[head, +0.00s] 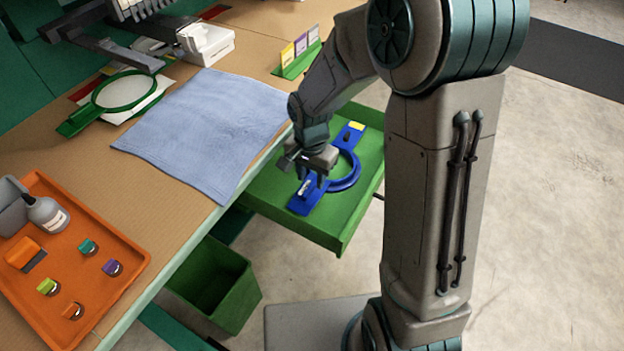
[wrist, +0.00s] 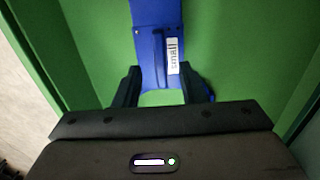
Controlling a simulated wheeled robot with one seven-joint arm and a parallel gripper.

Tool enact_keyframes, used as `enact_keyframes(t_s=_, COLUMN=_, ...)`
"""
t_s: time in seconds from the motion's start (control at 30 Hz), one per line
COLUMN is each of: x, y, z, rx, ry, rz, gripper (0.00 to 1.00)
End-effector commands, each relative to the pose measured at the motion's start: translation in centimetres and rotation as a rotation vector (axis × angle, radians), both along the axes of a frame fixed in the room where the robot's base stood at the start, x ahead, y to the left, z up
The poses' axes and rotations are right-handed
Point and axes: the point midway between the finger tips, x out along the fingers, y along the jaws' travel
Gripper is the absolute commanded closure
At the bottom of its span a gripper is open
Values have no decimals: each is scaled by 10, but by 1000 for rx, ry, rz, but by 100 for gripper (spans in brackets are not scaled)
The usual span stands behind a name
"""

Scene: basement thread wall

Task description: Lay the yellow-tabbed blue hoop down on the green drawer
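The blue hoop (head: 345,181) with its yellow tab (head: 356,126) appears to lie flat inside the open green drawer (head: 340,229). One end plate points to the front left and the tabbed end to the back right. My gripper (head: 312,181) is just above the hoop's near-left part. In the wrist view, the hoop's blue plate (wrist: 150,14) has a raised bar and a white label. My gripper's fingers (wrist: 161,88) are apart, one on each side of the plate, with no clear contact on the bar. My gripper hides part of the ring.
The workbench has a blue cloth (head: 205,125), a green hoop (head: 124,92) and an orange tray (head: 115,240) of small items. A green bin (head: 214,285) sits below. Floor right of the drawer is clear.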

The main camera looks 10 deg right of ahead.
Motion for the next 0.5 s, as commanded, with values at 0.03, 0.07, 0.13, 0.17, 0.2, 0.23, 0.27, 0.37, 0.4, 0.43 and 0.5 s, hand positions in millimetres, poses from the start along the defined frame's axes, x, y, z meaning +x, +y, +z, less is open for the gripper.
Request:
enact_keyframes(t_s=0.03, x=1, y=0, z=15, rx=0, ry=-5, rz=0, gripper=63)
enact_keyframes(t_s=0.07, x=1, y=0, z=23, rx=0, ry=-6, rz=1, gripper=63)
enact_keyframes(t_s=0.13, x=1, y=0, z=40, rx=0, ry=-6, rz=0, gripper=63)
enact_keyframes(t_s=0.17, x=1, y=0, z=47, rx=1, ry=-7, rz=-1, gripper=63)
enact_keyframes(t_s=0.2, x=1, y=0, z=56, rx=0, ry=-5, rz=0, gripper=63)
enact_keyframes(t_s=0.23, x=1, y=0, z=63, rx=0, ry=-6, rz=0, gripper=63)
enact_keyframes(t_s=0.27, x=1, y=0, z=69, rx=0, ry=-5, rz=1, gripper=63)
enact_keyframes(t_s=0.37, x=1, y=0, z=86, rx=1, ry=-4, rz=0, gripper=63)
enact_keyframes(t_s=0.4, x=1, y=0, z=92, rx=0, ry=-3, rz=0, gripper=63)
enact_keyframes(t_s=0.43, x=1, y=0, z=95, rx=0, ry=-3, rz=-1, gripper=63)
enact_keyframes(t_s=0.5, x=1, y=0, z=102, rx=0, ry=-3, rz=-1, gripper=63)
